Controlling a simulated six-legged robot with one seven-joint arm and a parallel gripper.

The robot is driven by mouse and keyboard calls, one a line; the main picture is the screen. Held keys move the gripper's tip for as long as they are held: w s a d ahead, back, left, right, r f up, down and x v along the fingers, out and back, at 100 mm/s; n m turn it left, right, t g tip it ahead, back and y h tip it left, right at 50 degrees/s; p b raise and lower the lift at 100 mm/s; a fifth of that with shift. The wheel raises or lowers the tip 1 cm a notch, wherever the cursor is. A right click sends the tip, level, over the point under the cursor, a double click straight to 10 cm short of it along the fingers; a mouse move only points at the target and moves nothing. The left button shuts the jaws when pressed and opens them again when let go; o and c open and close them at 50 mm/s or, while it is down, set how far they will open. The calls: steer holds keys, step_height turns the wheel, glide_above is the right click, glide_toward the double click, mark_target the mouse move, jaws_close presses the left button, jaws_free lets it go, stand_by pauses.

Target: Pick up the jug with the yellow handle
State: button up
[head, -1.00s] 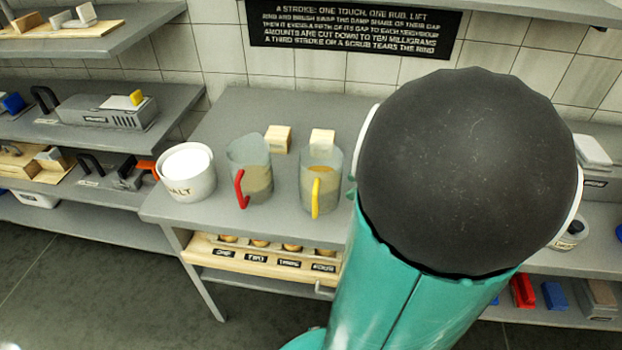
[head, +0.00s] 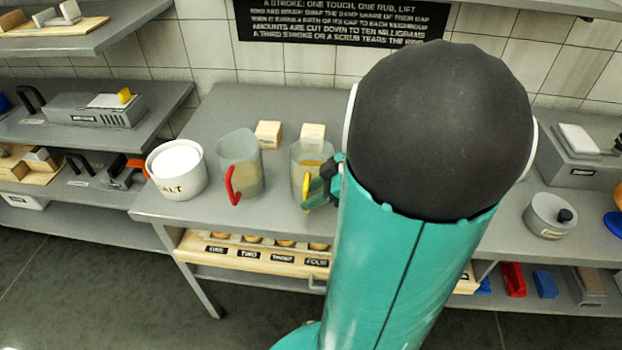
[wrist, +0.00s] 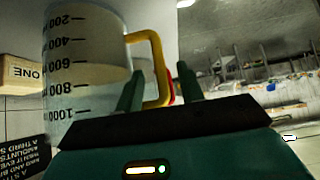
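The jug with the yellow handle (head: 307,160) is a clear measuring jug standing on the grey table, partly hidden by my arm in the head view. In the wrist view the jug (wrist: 82,62) shows large at the left with its scale marks. Its yellow handle (wrist: 160,72) reaches in between the fingers of my gripper (wrist: 160,92). The fingers are spread, one on each side of the handle, with a gap visible on the right. In the head view my gripper (head: 322,185) is beside the handle. A similar jug with a red handle (head: 240,165) stands to its left.
A white salt pot (head: 177,170) stands left of the jugs. Two pale blocks, one of them (head: 268,133), sit behind the jugs. A wooden rack (head: 215,258) is under the tabletop. A black sign (head: 340,24) hangs behind.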

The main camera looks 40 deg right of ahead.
jaws_close()
stand_by(1.3)
